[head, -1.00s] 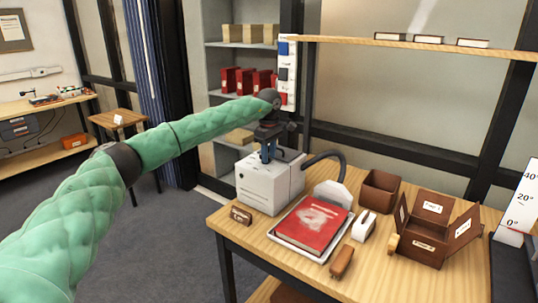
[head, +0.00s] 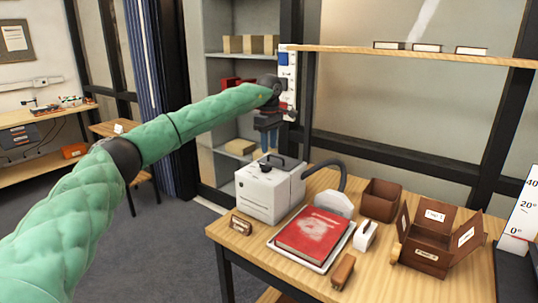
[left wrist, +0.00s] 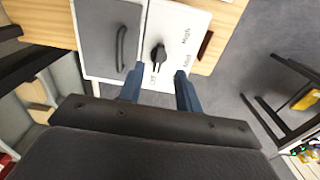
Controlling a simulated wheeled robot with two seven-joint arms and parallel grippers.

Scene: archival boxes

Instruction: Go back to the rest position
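My left arm comes in from the left in the head view, and its gripper (head: 267,142) hangs above the white box-shaped machine (head: 262,200) on the table. In the left wrist view the two blue fingers of my left gripper (left wrist: 159,90) are apart with nothing between them. The machine's white panel (left wrist: 178,28) carries a black knob (left wrist: 157,57) and the words "High" and "Mid". The knob lies beyond the fingertips, apart from them. My right gripper is in neither view.
The wooden table (head: 235,254) also holds a red book (head: 312,231) on a white tray, a brown open box (head: 425,252), a smaller brown bin (head: 381,198) and a grey hose (head: 328,170). A shelf (head: 420,55) and grey shelving (head: 222,103) stand behind.

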